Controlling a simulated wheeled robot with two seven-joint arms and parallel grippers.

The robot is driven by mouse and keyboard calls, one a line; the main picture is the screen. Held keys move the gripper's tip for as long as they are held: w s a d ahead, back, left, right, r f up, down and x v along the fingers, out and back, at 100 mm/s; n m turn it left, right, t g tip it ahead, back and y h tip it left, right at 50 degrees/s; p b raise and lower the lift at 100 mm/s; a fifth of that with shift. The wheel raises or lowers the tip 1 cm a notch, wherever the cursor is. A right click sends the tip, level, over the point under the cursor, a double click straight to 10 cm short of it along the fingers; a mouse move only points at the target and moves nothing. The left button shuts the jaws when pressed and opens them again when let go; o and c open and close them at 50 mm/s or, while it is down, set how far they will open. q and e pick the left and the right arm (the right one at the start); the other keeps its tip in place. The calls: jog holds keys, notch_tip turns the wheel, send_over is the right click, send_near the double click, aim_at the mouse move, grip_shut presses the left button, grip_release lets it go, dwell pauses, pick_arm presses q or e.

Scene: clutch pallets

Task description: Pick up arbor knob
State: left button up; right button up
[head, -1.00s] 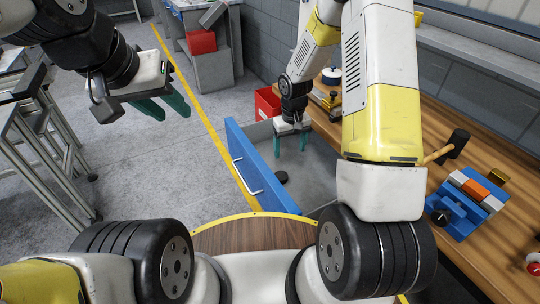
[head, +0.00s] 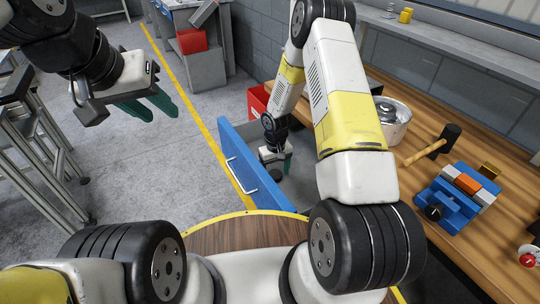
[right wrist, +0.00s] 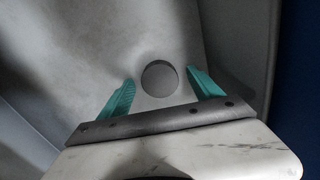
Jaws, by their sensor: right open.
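The arbor knob is a dark round disc (head: 276,175) on the floor of the open blue-fronted drawer (head: 250,165). In the right wrist view the knob (right wrist: 160,77) shows as a grey circle between the two teal fingers. My right gripper (head: 279,160) is open and reaches down into the drawer at the knob; the fingers stand on either side of it with gaps, not gripping it. Part of the right gripper is hidden by its own wrist in the head view. My left gripper (head: 160,113) is open and empty, above the floor at the left.
The drawer's blue front and walls surround the right gripper closely. A red bin (head: 259,101) stands behind the drawer. The wooden bench (head: 440,190) at right holds a mallet (head: 432,147), a blue fixture (head: 457,197) and a metal pot (head: 392,121).

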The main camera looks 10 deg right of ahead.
jog(key=shift+c, duration=0.2)
jog(key=c, duration=1.4)
